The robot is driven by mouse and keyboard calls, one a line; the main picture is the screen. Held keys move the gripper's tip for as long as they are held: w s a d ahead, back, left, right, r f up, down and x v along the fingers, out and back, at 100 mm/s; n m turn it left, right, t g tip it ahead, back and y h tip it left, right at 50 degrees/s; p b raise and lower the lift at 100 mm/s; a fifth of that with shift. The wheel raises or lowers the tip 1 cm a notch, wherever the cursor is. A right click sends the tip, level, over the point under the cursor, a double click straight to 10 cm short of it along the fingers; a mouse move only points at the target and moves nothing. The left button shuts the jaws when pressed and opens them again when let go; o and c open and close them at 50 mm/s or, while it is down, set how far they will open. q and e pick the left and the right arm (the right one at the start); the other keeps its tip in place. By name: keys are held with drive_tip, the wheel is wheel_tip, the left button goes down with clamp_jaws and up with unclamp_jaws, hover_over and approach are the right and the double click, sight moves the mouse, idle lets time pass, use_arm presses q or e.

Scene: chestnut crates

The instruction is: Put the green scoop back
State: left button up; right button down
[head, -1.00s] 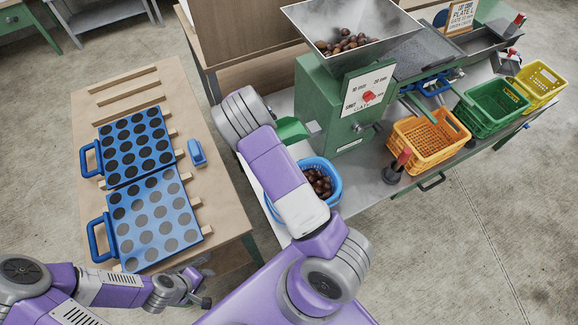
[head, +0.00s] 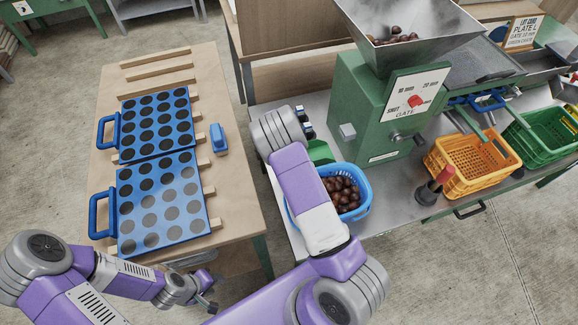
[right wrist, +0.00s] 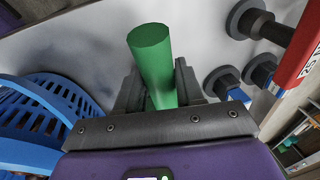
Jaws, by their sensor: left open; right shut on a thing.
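The green scoop (head: 320,152) shows in the head view as a small green piece beside my right wrist, just behind the blue basket (head: 366,208) of chestnuts. The arm covers the rest of it. In the right wrist view my right gripper (right wrist: 160,92) is shut on the scoop's green round handle (right wrist: 152,58), which sticks up between the fingers. The scoop's bowl is hidden there. My left gripper (head: 206,302) is open and empty at the bottom of the head view, low beside the wooden table.
Two blue-and-black knob-like pieces (right wrist: 222,82) stand close right of the gripper. The basket's side (right wrist: 40,105) is close left. The green machine (head: 375,115) with hopper stands behind. An orange crate (head: 470,165) and a red-handled tool (head: 436,184) are right.

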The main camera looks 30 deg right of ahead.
drive_tip(key=x, duration=0.1)
drive_tip(key=b+x, duration=0.1)
drive_tip(key=x, duration=0.2)
drive_tip(key=shift+s+a+f, duration=0.25)
drive_tip(key=shift+s+f, duration=0.1)
drive_tip(key=shift+f, duration=0.05)
drive_tip(key=shift+r, duration=0.1)
drive_tip(key=c, duration=0.7)
unclamp_jaws()
drive_tip(key=p+v, duration=0.3)
drive_tip(key=v, duration=0.9)
drive_tip(key=shift+p, duration=0.3)
drive_tip(key=shift+s, duration=0.1)
